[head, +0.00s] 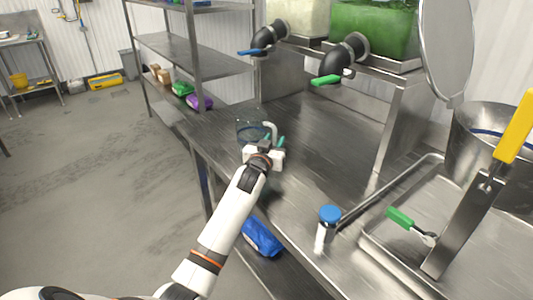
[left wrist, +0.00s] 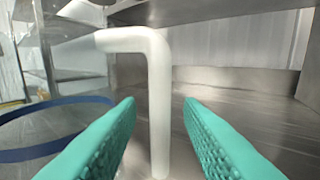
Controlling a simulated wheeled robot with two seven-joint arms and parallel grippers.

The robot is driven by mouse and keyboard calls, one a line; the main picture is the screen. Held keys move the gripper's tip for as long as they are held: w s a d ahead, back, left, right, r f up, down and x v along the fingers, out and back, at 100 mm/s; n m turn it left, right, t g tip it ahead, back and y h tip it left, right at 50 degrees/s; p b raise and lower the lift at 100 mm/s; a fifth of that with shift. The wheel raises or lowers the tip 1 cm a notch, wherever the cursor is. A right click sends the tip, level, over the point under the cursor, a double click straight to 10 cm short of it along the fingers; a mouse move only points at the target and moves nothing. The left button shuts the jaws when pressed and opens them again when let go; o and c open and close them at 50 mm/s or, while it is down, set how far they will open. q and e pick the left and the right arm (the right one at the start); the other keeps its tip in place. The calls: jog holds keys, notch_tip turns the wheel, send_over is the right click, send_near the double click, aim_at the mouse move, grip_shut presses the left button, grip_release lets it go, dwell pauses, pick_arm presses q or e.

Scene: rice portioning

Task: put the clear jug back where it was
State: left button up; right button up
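The clear jug (head: 246,128) stands upright on the steel table near its left edge, beyond my left gripper. The jug's pale handle (left wrist: 160,105) and its blue-lined rim (left wrist: 30,152) show in the left wrist view. My left gripper (head: 274,143) is at the handle. Its teal fingers (left wrist: 158,118) stand on either side of the upright part of the handle, with a visible gap on both sides, so it is open and not clamped. The jug's lower part is partly hidden by the gripper in the head view. My right gripper is not in view.
Two dispensers with a blue-handled tap (head: 252,52) and a green-handled tap (head: 327,79) stand on a raised steel stand behind. A blue-capped shaker (head: 327,228), a metal tray (head: 380,243) and a steel pot (head: 480,125) are at right. The table's middle is clear.

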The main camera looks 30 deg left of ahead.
pick_arm(q)
jog(key=s, duration=0.3)
jog(key=s+d, duration=0.1)
jog(key=s, duration=0.2)
jog(key=s+d, duration=0.1)
jog(key=s, duration=0.2)
jog(key=shift+s, duration=0.25)
